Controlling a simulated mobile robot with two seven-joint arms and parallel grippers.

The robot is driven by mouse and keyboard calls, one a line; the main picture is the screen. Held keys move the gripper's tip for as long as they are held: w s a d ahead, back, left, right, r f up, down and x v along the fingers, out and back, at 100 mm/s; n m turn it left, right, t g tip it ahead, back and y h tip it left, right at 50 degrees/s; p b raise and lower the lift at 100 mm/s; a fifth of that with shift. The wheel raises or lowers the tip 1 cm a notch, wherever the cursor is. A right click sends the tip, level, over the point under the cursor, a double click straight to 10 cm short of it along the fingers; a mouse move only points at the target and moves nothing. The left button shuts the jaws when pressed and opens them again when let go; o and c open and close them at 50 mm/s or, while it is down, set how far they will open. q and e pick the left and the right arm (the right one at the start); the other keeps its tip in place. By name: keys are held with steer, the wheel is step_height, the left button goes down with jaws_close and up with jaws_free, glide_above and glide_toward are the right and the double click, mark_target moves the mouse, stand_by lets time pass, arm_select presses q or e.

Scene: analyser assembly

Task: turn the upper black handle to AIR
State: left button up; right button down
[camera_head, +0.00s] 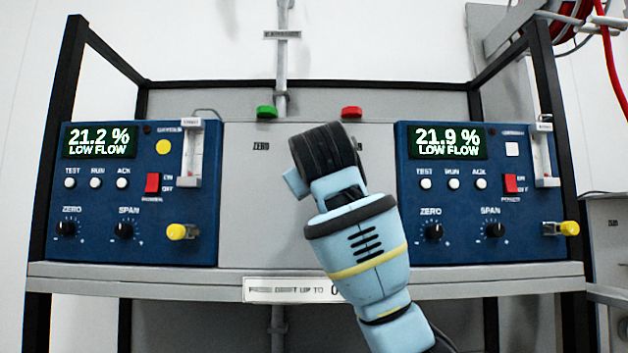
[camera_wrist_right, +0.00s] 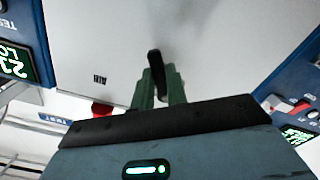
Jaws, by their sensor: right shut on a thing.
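The upper black handle (camera_wrist_right: 156,68) shows in the right wrist view on the grey middle panel (camera_wrist_right: 230,45). It stands nearly along the vertical of that view. The two green fingers of my right gripper (camera_wrist_right: 160,88) are shut on it, one on each side. The AIR label (camera_wrist_right: 99,79) shows to the left of the fingers there. In the head view my right gripper (camera_head: 327,152) and wrist cover the handle and part of the AIR label. The ZERO label (camera_head: 261,146) is visible to the left. My left gripper is in neither view.
Blue analysers stand on the left (camera_head: 140,205) and right (camera_head: 465,205), reading 21.2 % and 21.9 %, both LOW FLOW. A green button (camera_head: 266,112) and a red button (camera_head: 351,112) sit above the panel. A grey shelf edge (camera_head: 150,275) runs below. Black frame posts stand at both sides.

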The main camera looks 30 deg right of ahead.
steer(key=n, duration=0.3)
steer(key=r+n, duration=0.1)
steer(key=n, duration=0.3)
steer(key=d+r+n, duration=0.1)
steer(key=n, duration=0.3)
steer(key=shift+s+r, duration=0.25)
steer(key=shift+s, duration=0.1)
steer(key=shift+n, duration=0.3)
steer(key=c, duration=1.4)
jaws_free()
steer(key=shift+s, duration=0.1)
steer(key=v, duration=0.7)
steer(key=shift+s, duration=0.3)
steer(key=shift+a, duration=0.15)
